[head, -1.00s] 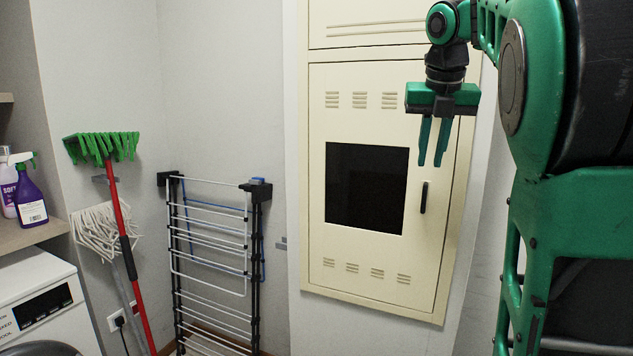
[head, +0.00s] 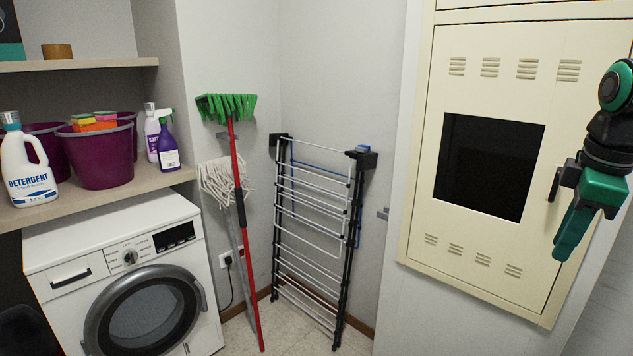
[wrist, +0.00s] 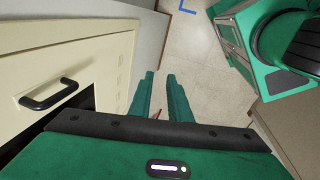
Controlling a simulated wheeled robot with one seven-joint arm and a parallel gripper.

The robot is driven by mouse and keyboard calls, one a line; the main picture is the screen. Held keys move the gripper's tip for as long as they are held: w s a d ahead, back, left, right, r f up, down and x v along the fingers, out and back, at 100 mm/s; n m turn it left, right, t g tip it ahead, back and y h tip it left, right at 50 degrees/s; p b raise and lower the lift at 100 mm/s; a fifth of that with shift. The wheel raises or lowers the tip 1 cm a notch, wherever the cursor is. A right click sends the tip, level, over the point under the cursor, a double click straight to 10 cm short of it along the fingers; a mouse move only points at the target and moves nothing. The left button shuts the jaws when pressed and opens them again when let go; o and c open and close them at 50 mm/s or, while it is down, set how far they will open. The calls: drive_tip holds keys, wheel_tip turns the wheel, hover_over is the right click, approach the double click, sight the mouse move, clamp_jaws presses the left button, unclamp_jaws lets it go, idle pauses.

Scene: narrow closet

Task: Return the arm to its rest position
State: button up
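My gripper (head: 568,246) is at the right edge of the head view, in front of the cream cabinet door, with its green fingers pointing down. In the wrist view its two fingers (wrist: 160,76) stand parallel with a narrow gap and nothing held between them. In the head view the fingers overlap, so the gap is hidden there. Most of my arm is outside the head view.
The cream cabinet (head: 478,254) has a black handle (head: 554,184), close to my gripper; the handle also shows in the wrist view (wrist: 48,94). A drying rack (head: 318,225), a red-handled broom (head: 240,200), a mop (head: 222,180) and a washing machine (head: 120,240) stand leftward.

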drive_tip(key=s+a+f+m+g+y, duration=0.1)
drive_tip(key=s+a+f+m+g, duration=0.1)
drive_tip(key=s+f+m, duration=1.2)
wheel_tip(320, 180, down, 2)
drive_tip(key=shift+s+a+f+m, duration=0.15)
drive_tip(key=shift+s+a+m, duration=0.25)
drive_tip(key=shift+m, duration=0.7)
drive_tip(key=shift+w+a, duration=0.1)
